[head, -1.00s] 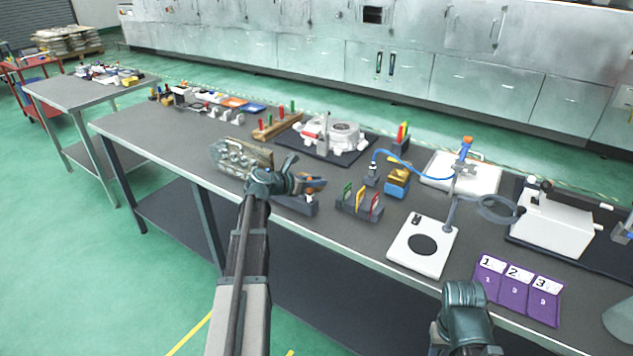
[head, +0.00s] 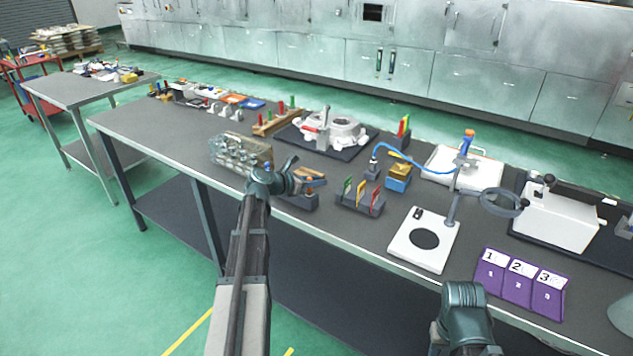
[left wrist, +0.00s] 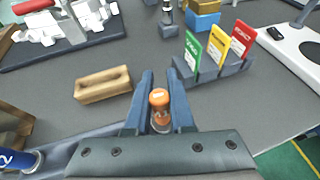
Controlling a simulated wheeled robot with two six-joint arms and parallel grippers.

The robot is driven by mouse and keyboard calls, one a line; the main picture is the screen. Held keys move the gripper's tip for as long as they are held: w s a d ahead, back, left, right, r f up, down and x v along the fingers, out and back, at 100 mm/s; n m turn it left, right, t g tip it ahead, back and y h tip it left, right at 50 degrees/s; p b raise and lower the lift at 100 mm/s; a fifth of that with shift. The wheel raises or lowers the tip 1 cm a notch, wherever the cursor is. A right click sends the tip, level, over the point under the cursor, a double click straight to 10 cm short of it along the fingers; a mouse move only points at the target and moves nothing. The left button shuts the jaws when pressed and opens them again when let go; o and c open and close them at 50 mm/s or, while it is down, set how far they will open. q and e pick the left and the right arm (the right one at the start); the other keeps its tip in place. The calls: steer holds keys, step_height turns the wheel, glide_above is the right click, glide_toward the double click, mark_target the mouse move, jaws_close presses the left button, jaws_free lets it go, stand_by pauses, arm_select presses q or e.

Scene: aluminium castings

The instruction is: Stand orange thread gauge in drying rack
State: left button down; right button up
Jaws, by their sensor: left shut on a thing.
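The orange thread gauge (left wrist: 160,98) has a round orange top and stands between the blue-grey fingers of my left gripper (left wrist: 158,92), which is shut on it. In the head view my left gripper (head: 312,183) is over the front part of the bench, and the gauge cannot be made out there. A long grey block (head: 300,201) lies just below the fingers; it may be the drying rack, but I cannot tell for sure. In the left wrist view a grey bar (left wrist: 85,142) runs left behind the fingers. Only my right arm shows, at the bottom; its gripper is not seen.
A plain wooden block (left wrist: 103,84) lies just past the fingers. A grey holder (head: 362,206) with green, yellow and red cards stands to the right. A clear box of castings (head: 240,152) is left of the gripper. A white casting (head: 335,130) sits behind.

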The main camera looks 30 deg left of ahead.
arm_select(q)
steer(key=shift+f, duration=0.2)
steer(key=c, duration=0.7)
jaws_free()
steer(key=p+v, duration=0.5)
steer(key=v, duration=0.9)
steer(key=shift+w+d+r, duration=0.1)
steer(key=shift+d, duration=0.05)
